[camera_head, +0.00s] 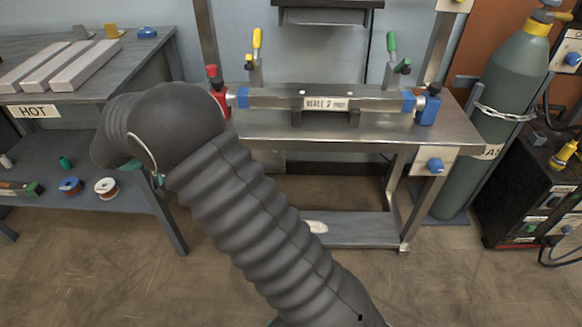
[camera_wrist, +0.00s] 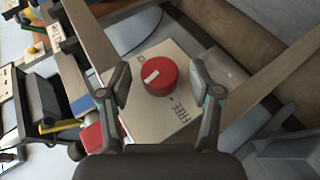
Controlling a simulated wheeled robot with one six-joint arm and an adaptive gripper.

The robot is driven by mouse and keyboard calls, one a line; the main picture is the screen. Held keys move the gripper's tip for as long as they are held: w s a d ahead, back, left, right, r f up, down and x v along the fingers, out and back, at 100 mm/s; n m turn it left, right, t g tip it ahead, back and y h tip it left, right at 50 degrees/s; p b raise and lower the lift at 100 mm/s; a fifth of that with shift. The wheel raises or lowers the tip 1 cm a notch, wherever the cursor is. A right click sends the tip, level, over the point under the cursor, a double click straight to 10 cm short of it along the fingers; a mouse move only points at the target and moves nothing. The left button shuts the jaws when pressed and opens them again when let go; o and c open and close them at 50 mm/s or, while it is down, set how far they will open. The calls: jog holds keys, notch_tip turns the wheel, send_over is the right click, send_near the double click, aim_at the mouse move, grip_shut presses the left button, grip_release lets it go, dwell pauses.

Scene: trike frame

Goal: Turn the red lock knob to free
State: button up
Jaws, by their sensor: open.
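The red lock knob (camera_wrist: 158,77) is a short round cylinder on a pale metal plate (camera_wrist: 150,122) in the wrist view. A white mark on its top lies left of centre. The word FREE (camera_wrist: 182,113) is on the plate, below and right of the knob, apart from the white mark. Another label above and left of the knob is too small to read. My gripper (camera_wrist: 160,72) is open, with one finger on each side of the knob and gaps visible between. The head view does not show the knob or my gripper; my arm covers part of the scene.
In the head view, a metal bench (camera_head: 430,130) carries a labelled bar (camera_head: 375,101) between blue clamps. A shelf table (camera_head: 100,85) marked HOT holds pale bars at left. A chained gas cylinder (camera_head: 490,125) stands at right. Beams flank the plate in the wrist view.

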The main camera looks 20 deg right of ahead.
jog(key=y+b, duration=0.1)
jog(key=y, duration=0.1)
jog(key=m+t+y+b, duration=0.1)
jog(key=y, duration=0.1)
jog(key=y+b, duration=0.1)
jog(key=y, duration=0.1)
jog(key=shift+s+d+r+m+t, duration=0.15)
jog(key=shift+d+r+m+t, duration=0.05)
jog(key=shift+d+m+t, duration=0.15)
jog(key=y+b, duration=0.1)
jog(key=y, duration=0.1)
jog(key=m+t+y+b, duration=0.1)
jog(key=y, duration=0.1)
jog(key=t+y+b, duration=0.1)
jog(key=y, duration=0.1)
jog(key=shift+s+d+m+y, duration=0.1)
jog(key=shift+d+m+y, duration=0.15)
jog(key=shift+d+y, duration=0.1)
jog(key=a+p+v, duration=0.1)
jog(key=p+v, duration=0.1)
jog(key=v, duration=1.3)
jog(key=s+d+r+n+p, duration=0.1)
jog(key=s+d+n+p, duration=0.2)
jog(key=s+d, duration=1.1)
jog(key=shift+s+d+r+p, duration=0.2)
jog(key=shift+s+p, duration=0.5)
jog(key=shift+s, duration=0.5)
jog(key=shift+t, duration=0.25)
